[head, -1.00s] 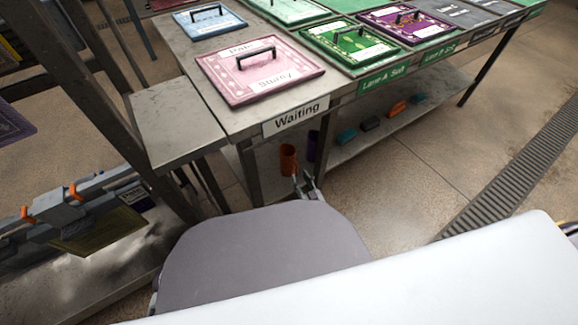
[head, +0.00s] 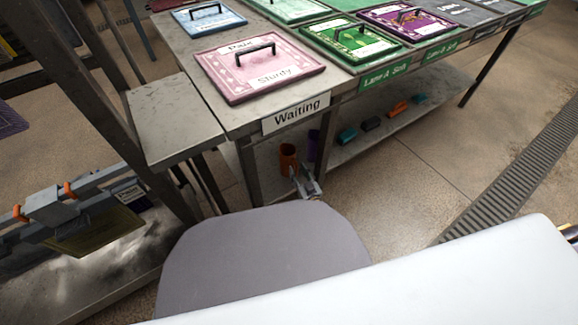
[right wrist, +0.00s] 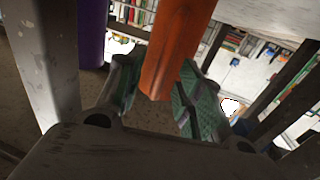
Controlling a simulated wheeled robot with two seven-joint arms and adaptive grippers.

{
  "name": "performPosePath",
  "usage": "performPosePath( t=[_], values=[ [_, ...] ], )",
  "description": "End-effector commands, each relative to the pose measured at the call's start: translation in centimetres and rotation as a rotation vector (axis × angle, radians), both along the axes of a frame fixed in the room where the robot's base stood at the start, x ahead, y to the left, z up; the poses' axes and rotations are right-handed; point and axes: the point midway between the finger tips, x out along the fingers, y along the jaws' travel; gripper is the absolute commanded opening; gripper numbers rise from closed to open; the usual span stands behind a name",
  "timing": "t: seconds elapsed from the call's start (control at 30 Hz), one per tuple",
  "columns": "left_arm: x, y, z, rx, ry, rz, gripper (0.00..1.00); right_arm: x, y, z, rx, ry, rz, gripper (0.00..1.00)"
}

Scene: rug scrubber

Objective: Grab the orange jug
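The orange jug (head: 287,157) stands on the lower shelf under the table's near corner. My right gripper (head: 305,180) is just in front of the jug in the head view. In the right wrist view the right gripper (right wrist: 160,92) is open, with a finger on either side of the jug's lower end; I cannot tell whether either touches it. My left gripper is not in view.
A purple jug (head: 313,146) stands right of the orange one, and also shows in the right wrist view (right wrist: 93,30). A grey table leg (right wrist: 45,60) is close at left. Several small coloured items lie farther along the shelf (head: 352,150). Framed rugs lie on the tabletop above.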

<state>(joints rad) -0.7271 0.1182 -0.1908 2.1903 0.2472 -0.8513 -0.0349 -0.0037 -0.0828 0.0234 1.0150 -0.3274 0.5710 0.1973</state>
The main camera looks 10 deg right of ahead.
Motion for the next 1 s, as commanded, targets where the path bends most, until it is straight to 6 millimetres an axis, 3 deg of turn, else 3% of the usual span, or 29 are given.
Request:
performPosePath(
  t=[0.23, 0.73, 1.0],
  values=[
    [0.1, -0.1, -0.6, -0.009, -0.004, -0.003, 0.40, 1.6, 0.3, 0.0, 0.000, 0.000, 0.001, 0.37],
    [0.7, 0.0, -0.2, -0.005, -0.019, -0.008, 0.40, 1.7, 0.3, 0.0, 0.000, 0.000, 0.001, 0.37],
    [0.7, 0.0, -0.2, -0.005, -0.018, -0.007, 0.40, 1.7, 0.3, 0.0, 0.000, 0.000, 0.001, 0.03]
  ],
)
